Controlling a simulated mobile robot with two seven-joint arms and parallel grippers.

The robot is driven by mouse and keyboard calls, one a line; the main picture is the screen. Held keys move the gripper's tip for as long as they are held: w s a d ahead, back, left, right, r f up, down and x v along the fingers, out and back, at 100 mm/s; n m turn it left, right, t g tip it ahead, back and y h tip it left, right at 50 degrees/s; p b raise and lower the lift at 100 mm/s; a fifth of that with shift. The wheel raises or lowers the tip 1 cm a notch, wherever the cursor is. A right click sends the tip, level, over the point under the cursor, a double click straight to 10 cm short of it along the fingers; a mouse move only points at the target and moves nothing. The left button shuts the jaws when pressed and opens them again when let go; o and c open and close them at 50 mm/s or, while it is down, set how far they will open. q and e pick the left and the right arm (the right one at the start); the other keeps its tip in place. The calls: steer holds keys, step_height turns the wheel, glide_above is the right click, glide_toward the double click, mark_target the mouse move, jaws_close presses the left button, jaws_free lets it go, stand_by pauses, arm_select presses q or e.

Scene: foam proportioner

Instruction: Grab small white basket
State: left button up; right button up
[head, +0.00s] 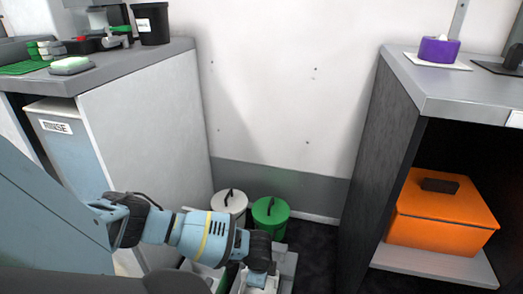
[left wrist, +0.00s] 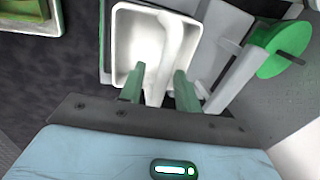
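The small white basket (left wrist: 128,52) shows at the top middle of the left wrist view, with a raised white strip running down its middle toward my fingers. My left gripper (left wrist: 160,80) has two green fingers spread apart. The white strip lies between them in the picture; I cannot tell whether they touch it. In the head view my left gripper (head: 262,268) points down at the bottom middle, over a white thing that it mostly covers. My right gripper is in neither view.
A white lidded bin (head: 230,201) and a green lidded bin (head: 270,212) stand close behind my left gripper. A grey cabinet (head: 145,110) is at left, and a shelf unit (head: 385,150) with an orange box (head: 440,215) at right. Dark floor lies between.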

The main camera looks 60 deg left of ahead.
arm_select(q)
steer(key=shift+r, duration=0.1)
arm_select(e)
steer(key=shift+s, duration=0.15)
arm_select(q)
jaws_close()
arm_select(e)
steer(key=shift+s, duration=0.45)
arm_select(q)
steer(key=shift+r, duration=0.1)
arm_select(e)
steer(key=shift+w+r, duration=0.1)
